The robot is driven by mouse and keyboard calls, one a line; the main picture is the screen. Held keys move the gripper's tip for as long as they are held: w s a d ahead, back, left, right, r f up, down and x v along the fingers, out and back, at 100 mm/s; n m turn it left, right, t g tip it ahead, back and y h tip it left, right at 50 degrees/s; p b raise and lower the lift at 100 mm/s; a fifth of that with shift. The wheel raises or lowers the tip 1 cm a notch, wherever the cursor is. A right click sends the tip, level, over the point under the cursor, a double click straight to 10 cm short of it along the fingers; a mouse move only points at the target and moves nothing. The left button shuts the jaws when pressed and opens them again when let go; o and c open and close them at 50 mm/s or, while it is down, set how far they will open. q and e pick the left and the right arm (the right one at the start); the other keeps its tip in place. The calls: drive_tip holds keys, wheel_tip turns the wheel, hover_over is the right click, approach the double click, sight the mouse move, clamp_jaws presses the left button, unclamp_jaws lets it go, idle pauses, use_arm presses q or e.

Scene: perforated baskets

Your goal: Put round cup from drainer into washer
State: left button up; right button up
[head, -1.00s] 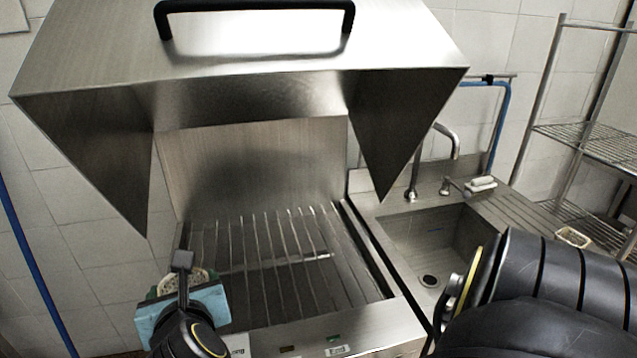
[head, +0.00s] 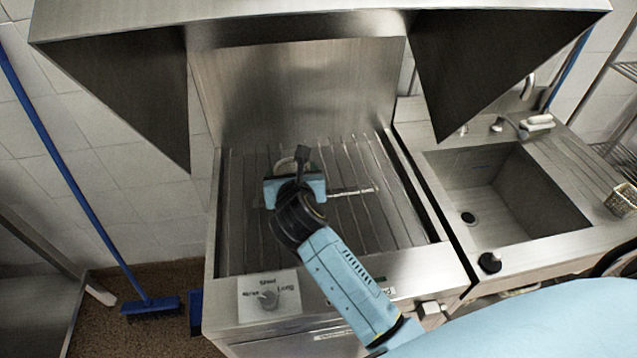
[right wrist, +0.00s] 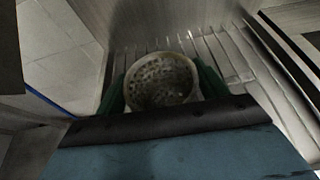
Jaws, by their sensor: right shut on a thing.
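The round cup (head: 285,163) is a pale, perforated basket, mostly hidden by my gripper in the head view. In the right wrist view the cup (right wrist: 160,80) shows its round rim and holed inside. My right gripper (head: 297,171) is shut on it, with a green finger at each side. It holds the cup over the slatted rack of the washer (head: 345,235); I cannot tell whether the cup touches the slats. The washer's steel hood (head: 300,25) is raised. My left gripper is out of view.
A sink (head: 515,200) with a tap is at the right. Another small basket (head: 622,200) sits at the far right on the drainer. A blue broom (head: 150,306) leans at the left.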

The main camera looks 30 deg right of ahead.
drive_tip(key=f, duration=0.2)
drive_tip(key=f+b, duration=0.1)
drive_tip(key=f, duration=0.2)
drive_tip(key=w+f, duration=0.1)
drive_tip(key=f, duration=0.1)
drive_tip(key=shift+f, duration=0.3)
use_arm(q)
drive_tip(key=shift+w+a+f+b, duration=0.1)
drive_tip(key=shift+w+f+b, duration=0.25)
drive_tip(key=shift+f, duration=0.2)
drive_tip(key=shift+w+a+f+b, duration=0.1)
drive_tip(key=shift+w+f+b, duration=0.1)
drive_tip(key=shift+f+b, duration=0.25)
use_arm(e)
drive_tip(key=shift+f, duration=1.9)
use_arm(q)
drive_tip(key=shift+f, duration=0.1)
use_arm(e)
drive_tip(key=shift+f, duration=0.1)
drive_tip(key=shift+f, duration=0.15)
drive_tip(key=o, duration=0.9)
drive_tip(key=shift+o, duration=0.2)
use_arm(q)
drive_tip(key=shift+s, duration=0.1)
